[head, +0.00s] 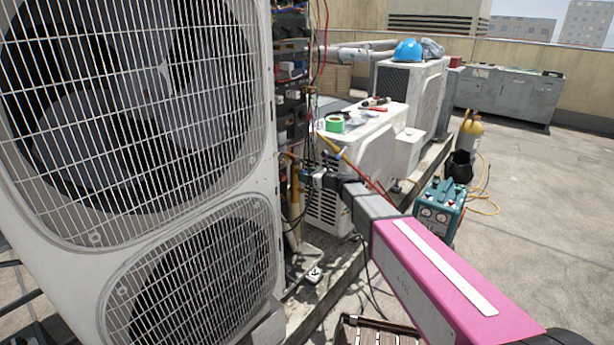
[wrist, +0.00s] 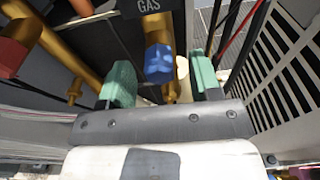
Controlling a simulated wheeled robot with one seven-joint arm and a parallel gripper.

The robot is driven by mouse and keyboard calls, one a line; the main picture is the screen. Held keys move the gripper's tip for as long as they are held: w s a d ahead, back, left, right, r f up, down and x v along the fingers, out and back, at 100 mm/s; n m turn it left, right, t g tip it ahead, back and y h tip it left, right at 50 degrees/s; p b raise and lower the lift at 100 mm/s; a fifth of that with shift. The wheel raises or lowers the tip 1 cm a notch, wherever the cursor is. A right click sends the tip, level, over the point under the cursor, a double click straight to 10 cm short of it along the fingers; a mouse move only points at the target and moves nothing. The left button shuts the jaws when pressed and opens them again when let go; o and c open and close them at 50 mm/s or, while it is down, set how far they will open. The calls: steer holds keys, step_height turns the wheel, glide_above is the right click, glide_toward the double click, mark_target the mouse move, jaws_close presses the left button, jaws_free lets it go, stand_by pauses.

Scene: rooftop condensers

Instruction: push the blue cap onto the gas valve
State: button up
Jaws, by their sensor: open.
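The blue cap (wrist: 159,64) sits at the end of the brass gas valve (wrist: 157,27), under a dark label reading GAS (wrist: 148,6). The wrist view does not show whether the cap is fully seated. My gripper (wrist: 161,76) is open, with one green fingertip left of the cap and one right of it. A gap shows on both sides, so neither finger seems to touch it. In the head view my gripper (head: 310,178) reaches to the condenser's open side, where cap and valve are too small to tell.
A red cap (wrist: 12,48) on a brass fitting is at the left of the wrist view. A louvred white panel (wrist: 280,65) and red and black cables (wrist: 232,30) are close on the right. The large condenser (head: 262,100) stands left of my arm; a teal gauge unit (head: 440,208) stands right.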

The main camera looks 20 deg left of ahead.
steer(key=s+d+f+n+g+h, duration=0.2)
steer(key=s+d+f+n+h, duration=0.2)
steer(key=d, duration=1.1)
steer(key=s+d+f+n+g+h, duration=0.2)
steer(key=s+d+f+n+h, duration=0.3)
steer(key=s+d+n, duration=0.6)
steer(key=s+d+f+n+g+h, duration=0.2)
steer(key=s+d, duration=0.8)
steer(key=d, duration=1.1)
step_height(320, 180, down, 3)
steer(key=n+h, duration=0.4)
steer(key=n, duration=0.1)
steer(key=shift+s+n, duration=0.3)
steer(key=shift+s, duration=0.1)
steer(key=shift+a+r, duration=0.1)
